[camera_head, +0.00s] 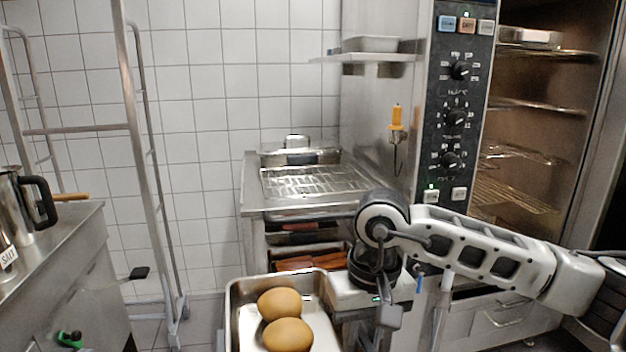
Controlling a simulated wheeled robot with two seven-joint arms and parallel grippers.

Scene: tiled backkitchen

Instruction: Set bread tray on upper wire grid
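The bread tray (235,305) is a shiny metal pan at the bottom of the head view, cut off by the lower edge. Two brown bread rolls (288,334) lie in it. My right gripper (342,289) is at the tray's right rim, with its wrist just above and to the right. Its fingertips are not clear, so I cannot tell whether they clasp the rim. The open oven at the right has several wire grids. The upper grid (566,54) has a metal tray (530,37) on or just above it; a lower grid (540,106) looks empty. My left gripper is not in view.
A counter with a wire rack (315,181) stands behind the tray. The oven's control panel (455,110) is left of its opening. A tall metal rack frame (140,150) and a side counter (60,240) with a steel jug (14,215) are at the left.

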